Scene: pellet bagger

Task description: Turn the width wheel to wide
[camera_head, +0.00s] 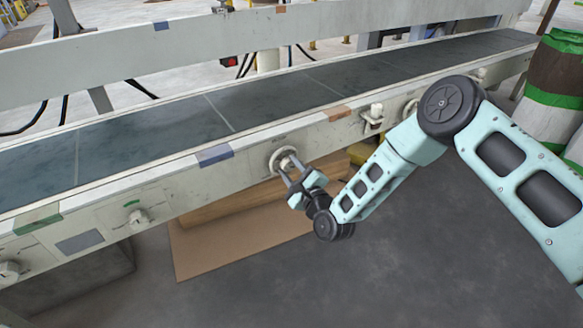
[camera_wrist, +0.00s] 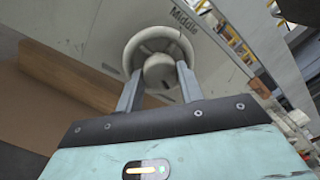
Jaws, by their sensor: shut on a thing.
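The width wheel, a round pale handwheel (camera_head: 281,156), is mounted on the front side panel of the conveyor. In the wrist view the wheel (camera_wrist: 158,50) shows a rim, spokes and a round hub or knob at its middle, with the word "Middle" on the panel above right. My gripper (camera_head: 285,167) reaches the wheel from below right. In the wrist view its two fingers (camera_wrist: 157,85) sit on either side of the knob, shut on it. The other setting labels and any pointer cannot be made out.
The conveyor belt (camera_head: 140,135) runs above the panel. Another knob (camera_head: 137,217) sits left on the panel, and a bracket (camera_head: 373,118) sits to the right. A cardboard sheet (camera_head: 215,245) lies on the floor below. Striped sacks or drums (camera_head: 555,75) stand at the right.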

